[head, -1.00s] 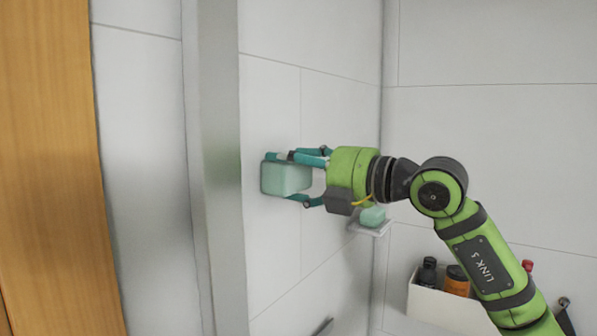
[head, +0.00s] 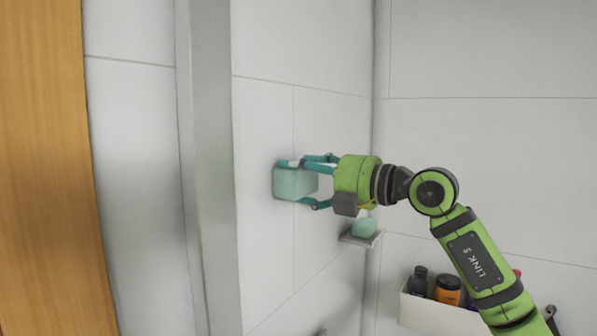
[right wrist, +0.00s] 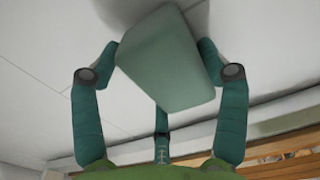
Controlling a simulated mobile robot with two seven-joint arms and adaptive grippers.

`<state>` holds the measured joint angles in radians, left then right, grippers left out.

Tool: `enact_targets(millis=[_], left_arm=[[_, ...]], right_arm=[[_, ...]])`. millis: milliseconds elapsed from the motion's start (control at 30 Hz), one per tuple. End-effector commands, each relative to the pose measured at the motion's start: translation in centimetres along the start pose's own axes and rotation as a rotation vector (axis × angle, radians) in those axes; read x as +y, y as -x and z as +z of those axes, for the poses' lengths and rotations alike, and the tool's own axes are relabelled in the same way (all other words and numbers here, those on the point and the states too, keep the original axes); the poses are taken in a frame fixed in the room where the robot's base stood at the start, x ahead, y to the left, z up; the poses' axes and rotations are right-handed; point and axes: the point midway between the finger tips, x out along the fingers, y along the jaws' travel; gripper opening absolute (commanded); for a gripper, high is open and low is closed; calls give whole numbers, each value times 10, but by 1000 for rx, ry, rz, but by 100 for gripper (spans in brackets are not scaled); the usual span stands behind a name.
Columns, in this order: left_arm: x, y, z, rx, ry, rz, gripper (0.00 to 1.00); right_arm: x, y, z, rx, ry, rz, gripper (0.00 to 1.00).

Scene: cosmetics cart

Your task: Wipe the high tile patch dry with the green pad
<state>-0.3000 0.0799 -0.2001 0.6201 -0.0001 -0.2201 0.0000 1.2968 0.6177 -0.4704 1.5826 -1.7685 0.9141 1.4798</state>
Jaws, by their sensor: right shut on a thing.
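The green pad (head: 294,184) is a pale green block at the tiled wall in the head view. My right gripper (head: 306,181) is shut on it, with teal fingers above and below. The right wrist view also shows the pad (right wrist: 168,58) between the fingers of my right gripper (right wrist: 160,72), its far face at the white wall. I cannot tell whether it touches firmly. The tile patch (head: 264,150) around the pad looks plain white and grey; I see no clear wet mark. My left gripper is not in view.
A small shelf (head: 362,239) in the corner holds a pale green soap-like block (head: 364,228). A white bin (head: 427,309) with bottles stands at the lower right. A metal post (head: 206,170) and a wooden panel (head: 48,170) are at the left.

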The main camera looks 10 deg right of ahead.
Motion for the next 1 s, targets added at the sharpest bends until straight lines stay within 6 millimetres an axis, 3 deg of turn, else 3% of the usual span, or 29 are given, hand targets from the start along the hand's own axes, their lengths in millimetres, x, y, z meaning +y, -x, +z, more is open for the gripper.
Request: enact_targets(millis=[700,1000], left_arm=[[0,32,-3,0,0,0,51],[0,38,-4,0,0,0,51]], right_arm=[[2,0,48,-3,-2,-1,48],[2,-1,60,-3,-2,-1,48]])
